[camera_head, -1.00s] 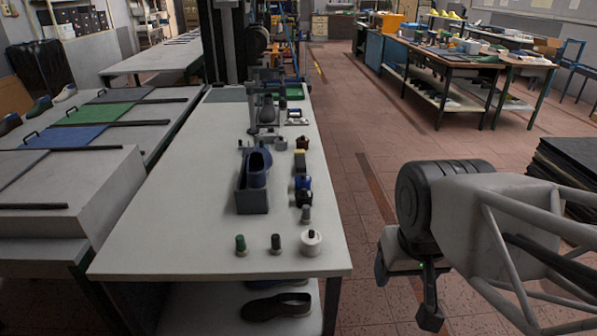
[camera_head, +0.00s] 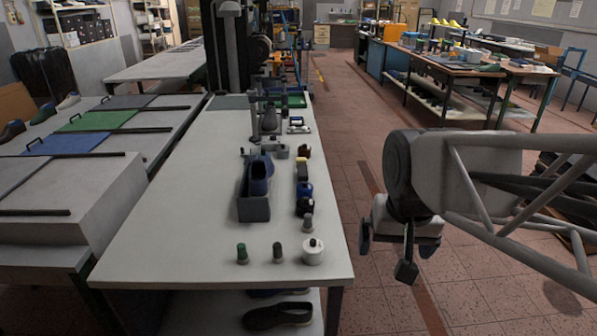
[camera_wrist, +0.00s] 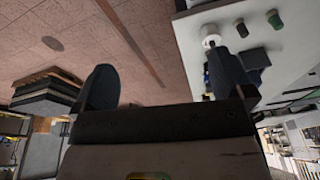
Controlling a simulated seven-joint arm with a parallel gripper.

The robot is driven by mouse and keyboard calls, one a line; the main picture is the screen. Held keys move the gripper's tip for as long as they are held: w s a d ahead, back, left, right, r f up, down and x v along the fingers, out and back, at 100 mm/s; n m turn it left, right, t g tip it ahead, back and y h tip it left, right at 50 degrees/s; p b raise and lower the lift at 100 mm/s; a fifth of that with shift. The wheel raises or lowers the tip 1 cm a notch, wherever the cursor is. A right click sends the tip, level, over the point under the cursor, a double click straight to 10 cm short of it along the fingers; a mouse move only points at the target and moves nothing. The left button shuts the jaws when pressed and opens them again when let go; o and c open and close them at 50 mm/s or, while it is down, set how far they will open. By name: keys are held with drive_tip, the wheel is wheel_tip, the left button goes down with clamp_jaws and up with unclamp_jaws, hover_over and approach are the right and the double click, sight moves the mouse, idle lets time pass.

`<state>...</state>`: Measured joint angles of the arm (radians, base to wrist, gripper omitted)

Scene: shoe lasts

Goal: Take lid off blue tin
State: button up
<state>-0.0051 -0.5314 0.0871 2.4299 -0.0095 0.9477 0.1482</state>
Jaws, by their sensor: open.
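A small blue tin (camera_head: 305,190) stands in the row of items along the right side of the white table (camera_head: 170,235), in the head view. Its lid is too small to tell apart clearly. My gripper (camera_head: 397,245) hangs off the right edge of the table, over the floor, apart from the tin. In the wrist view my gripper (camera_wrist: 163,80) shows two dark fingers spread wide with nothing between them. I cannot make out the blue tin in the wrist view; the right finger covers part of the table there.
A white round container (camera_head: 313,253), a grey spool (camera_head: 278,252) and a green spool (camera_head: 242,253) stand near the table's front edge. A dark tray (camera_head: 253,208) holds a blue shoe. Dark and yellow items flank the tin. The table's left side is clear.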

drive_tip(key=w+a+r+m, duration=0.2)
drive_tip(key=w+m, duration=0.1)
drive_tip(key=w, duration=1.2)
drive_tip(key=m+g, duration=0.2)
drive_tip(key=m, duration=0.7)
hover_over(305, 182)
drive_tip(key=f, duration=1.7)
drive_tip(key=shift+s+d+f, duration=0.15)
drive_tip(key=shift+s+f, duration=0.05)
drive_tip(key=shift+s, duration=0.05)
drive_tip(key=shift+w+f, duration=0.3)
drive_tip(key=shift+f, duration=1.3)
drive_tip(key=shift+a+f, duration=0.2)
drive_tip(key=shift+f, duration=2.4)
